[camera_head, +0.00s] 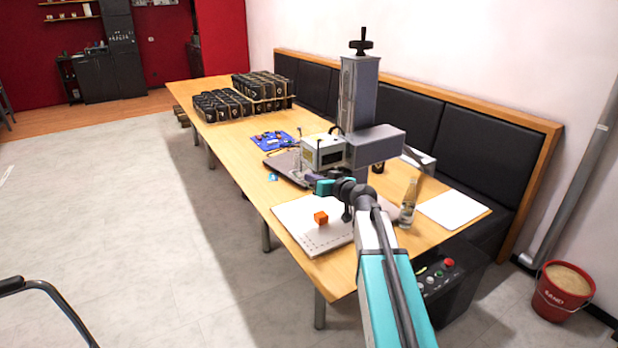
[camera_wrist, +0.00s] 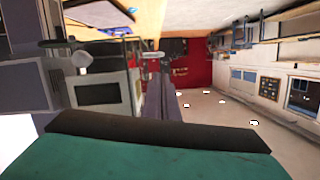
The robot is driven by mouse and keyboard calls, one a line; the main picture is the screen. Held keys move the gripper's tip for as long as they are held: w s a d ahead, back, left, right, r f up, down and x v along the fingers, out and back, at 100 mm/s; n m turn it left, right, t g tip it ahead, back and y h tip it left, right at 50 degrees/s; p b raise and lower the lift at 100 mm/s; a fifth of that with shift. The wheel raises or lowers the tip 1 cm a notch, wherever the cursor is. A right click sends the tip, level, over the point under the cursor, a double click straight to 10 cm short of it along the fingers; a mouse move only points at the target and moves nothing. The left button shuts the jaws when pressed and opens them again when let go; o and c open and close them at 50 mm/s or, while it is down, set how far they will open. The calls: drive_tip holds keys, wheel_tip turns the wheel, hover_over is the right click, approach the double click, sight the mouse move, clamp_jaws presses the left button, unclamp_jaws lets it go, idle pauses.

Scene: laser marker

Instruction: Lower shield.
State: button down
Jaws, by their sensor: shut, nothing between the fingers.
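The laser marker stands on the table, with a tall grey column (camera_head: 358,95) topped by a black hand crank. Its pale head box (camera_head: 323,151) juts out to the left over a dark base. I cannot clearly make out the shield in either view. My gripper is in front of the marker head, small and partly hidden by my wrist in the head view. In the wrist view my gripper (camera_wrist: 161,98) is shut and empty, its fingers pointing away. The marker's head housing (camera_wrist: 98,92) is close on its left, and no contact is visible.
A glass bottle (camera_head: 409,203) stands right of my arm, near white paper (camera_head: 454,209). Black boxes (camera_head: 263,86) fill the far table end. A red sand bucket (camera_head: 564,291) stands on the floor.

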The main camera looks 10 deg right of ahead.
drive_tip(key=p+x, duration=0.3)
drive_tip(key=x, duration=0.6)
drive_tip(key=shift+w, duration=0.15)
drive_tip(key=shift+f, duration=0.2)
idle(0.4)
